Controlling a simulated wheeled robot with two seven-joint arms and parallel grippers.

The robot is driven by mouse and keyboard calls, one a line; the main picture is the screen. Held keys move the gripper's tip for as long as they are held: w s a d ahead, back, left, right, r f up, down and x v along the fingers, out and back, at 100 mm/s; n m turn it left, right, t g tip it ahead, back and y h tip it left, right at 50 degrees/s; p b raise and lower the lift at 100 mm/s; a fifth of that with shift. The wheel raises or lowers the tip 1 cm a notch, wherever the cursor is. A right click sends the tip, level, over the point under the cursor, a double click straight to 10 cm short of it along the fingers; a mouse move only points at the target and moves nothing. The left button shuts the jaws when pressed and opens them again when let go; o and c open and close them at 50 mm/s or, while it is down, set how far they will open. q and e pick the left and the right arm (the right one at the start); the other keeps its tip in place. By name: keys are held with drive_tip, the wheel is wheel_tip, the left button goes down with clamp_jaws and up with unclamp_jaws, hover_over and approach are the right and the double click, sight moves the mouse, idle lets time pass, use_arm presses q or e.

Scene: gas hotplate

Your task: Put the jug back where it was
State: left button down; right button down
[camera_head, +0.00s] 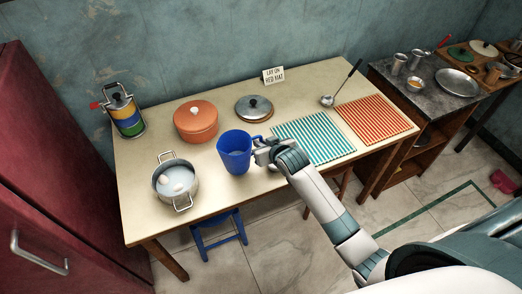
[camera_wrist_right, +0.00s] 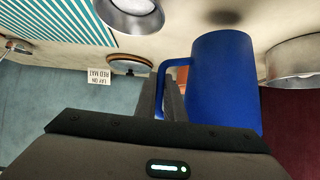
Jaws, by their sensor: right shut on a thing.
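The blue jug (camera_head: 235,152) is upright at the middle of the table, between the steel pot and the striped mats. In the right wrist view the jug (camera_wrist_right: 225,85) fills the centre right, with its handle towards my fingers. My right gripper (camera_head: 264,151) is shut on the jug's handle; in the wrist view the fingers (camera_wrist_right: 172,103) lie at the handle. My left gripper is not in view.
The steel pot (camera_head: 174,181) with pale items in liquid stands left of the jug. An orange pot (camera_head: 196,121), a lid (camera_head: 253,108), a tiered canister (camera_head: 124,112), a ladle (camera_head: 341,84) and a sign (camera_head: 273,75) are behind. A teal-striped mat (camera_head: 315,139) and a red-striped mat (camera_head: 373,118) lie right.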

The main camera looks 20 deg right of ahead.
drive_tip(key=shift+f+p, duration=0.55)
drive_tip(key=shift+f, duration=1.45)
drive_tip(key=c, duration=1.8)
unclamp_jaws()
drive_tip(key=shift+f, duration=0.1)
drive_tip(key=shift+c, duration=0.2)
drive_tip(key=shift+s, duration=0.1)
drive_tip(key=b+v, duration=0.1)
drive_tip(key=v, duration=1.1)
drive_tip(key=shift+b, duration=0.35)
